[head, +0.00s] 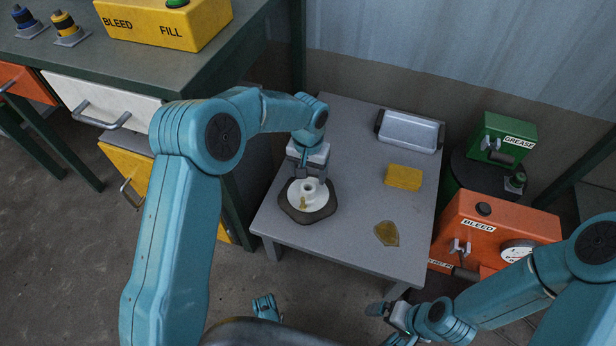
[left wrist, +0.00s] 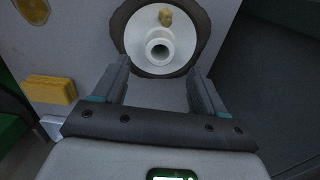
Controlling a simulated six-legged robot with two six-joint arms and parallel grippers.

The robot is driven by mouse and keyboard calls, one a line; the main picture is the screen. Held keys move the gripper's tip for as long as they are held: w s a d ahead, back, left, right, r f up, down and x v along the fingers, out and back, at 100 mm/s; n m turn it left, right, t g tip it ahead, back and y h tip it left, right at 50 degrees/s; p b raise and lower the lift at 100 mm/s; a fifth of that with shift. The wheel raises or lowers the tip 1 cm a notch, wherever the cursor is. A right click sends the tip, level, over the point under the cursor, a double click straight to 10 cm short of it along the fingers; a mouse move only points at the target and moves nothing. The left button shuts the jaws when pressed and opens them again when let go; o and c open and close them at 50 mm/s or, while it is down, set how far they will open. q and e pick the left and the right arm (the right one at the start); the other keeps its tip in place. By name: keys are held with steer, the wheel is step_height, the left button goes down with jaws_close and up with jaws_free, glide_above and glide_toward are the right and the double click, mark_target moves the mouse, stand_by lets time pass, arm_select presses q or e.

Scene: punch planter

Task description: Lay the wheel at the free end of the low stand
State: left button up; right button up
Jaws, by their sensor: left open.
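The white wheel (head: 307,197), with a raised hollow hub and a small yellowish knob, lies flat on a dark irregular pad (head: 294,214) at the left part of the grey low stand (head: 345,245). My left gripper (head: 306,177) is open and empty, just above the wheel's far side. In the left wrist view the wheel (left wrist: 146,56) shows beyond and between the open fingers (left wrist: 158,80), with the pad (left wrist: 197,36) around it. My right gripper (head: 383,312) is low, off the stand's near right corner; its jaw gap is unclear.
On the stand are a yellow block (head: 403,178), a brownish-yellow flat piece (head: 386,233) and a metal tray (head: 408,132) at the far edge. An orange bleed box (head: 480,232) and a green grease box (head: 503,140) stand to the right. A workbench (head: 130,75) rises at left.

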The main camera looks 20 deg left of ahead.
arm_select(q)
step_height(320, 180, up, 6)
steer(key=p, duration=0.1)
steer(key=shift+p, duration=0.35)
steer(key=shift+s, duration=0.1)
